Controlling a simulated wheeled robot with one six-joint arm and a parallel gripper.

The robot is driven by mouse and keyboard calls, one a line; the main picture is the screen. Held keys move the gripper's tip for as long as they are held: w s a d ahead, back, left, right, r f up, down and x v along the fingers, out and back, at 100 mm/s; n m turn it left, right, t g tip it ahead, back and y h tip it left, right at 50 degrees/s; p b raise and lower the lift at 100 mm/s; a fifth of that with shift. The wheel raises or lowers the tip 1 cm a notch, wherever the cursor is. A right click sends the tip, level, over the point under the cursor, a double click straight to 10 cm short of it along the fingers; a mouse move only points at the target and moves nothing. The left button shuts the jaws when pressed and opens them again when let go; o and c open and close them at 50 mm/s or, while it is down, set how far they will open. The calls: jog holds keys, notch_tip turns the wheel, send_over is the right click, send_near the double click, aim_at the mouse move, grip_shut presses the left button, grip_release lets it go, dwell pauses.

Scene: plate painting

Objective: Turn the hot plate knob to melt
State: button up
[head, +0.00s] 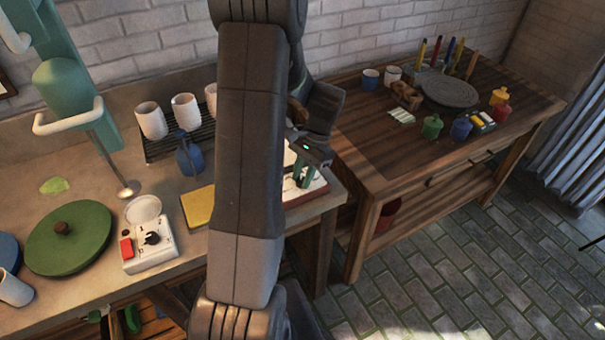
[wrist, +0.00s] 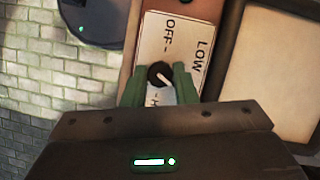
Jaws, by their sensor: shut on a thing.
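A dark round knob (wrist: 157,70) with a white pointer mark sits on a white panel (wrist: 155,45) in the wrist view. The panel reads OFF and LOW, and a label beginning with H shows below the knob, partly hidden. No "melt" label is visible. The pointer slants to the lower right, between LOW and the H label. My gripper (wrist: 160,84) has a green finger on each side of the knob and is shut on it. In the head view my gripper (head: 300,176) is down at the bench's right end, largely covering the panel and knob.
A white box (head: 163,256) with a dark knob and red switch stands left of my arm. Nearby are a green round lid (head: 85,240), a yellow block (head: 198,207) and a blue bottle (head: 189,158). A wooden table (head: 370,165) with paint pots stands right.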

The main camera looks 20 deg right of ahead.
dwell(0.5)
jog(key=o, duration=1)
jog(key=v, duration=1.4)
jog(key=shift+f, duration=0.1)
jog(key=x, duration=1.4)
